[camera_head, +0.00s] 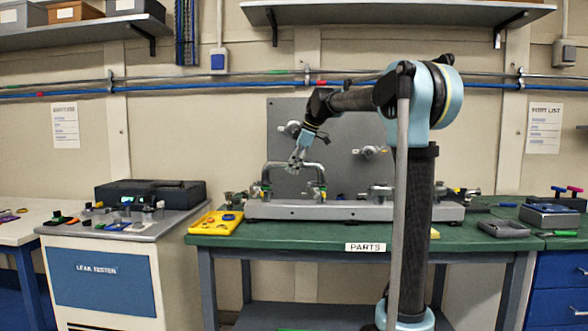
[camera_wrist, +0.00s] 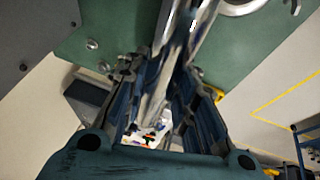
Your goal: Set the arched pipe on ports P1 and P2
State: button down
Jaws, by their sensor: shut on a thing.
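The arched pipe (camera_head: 312,166) is a silver, upside-down U above the left part of a grey rail on the bench. My gripper (camera_head: 297,160) is shut on the top of the arch from above. In the wrist view the shiny pipe (camera_wrist: 190,40) runs between the dark fingers of my gripper (camera_wrist: 168,85). The pipe's legs come down near two port fittings, one at left (camera_head: 262,190) and one at right (camera_head: 318,191). I cannot tell whether the ends touch them, and I cannot read port labels.
The grey rail (camera_head: 290,210) lies along the green bench (camera_head: 300,237). More fittings (camera_head: 380,191) stand farther right on it. A grey panel (camera_head: 335,125) with valves rises behind. A yellow tray (camera_head: 215,223) lies front left, and a grey tray (camera_head: 503,229) lies right.

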jog(key=shift+f, duration=0.45)
dwell(0.5)
jog(key=c, duration=1.2)
grip_release()
jog(key=shift+r, duration=0.1)
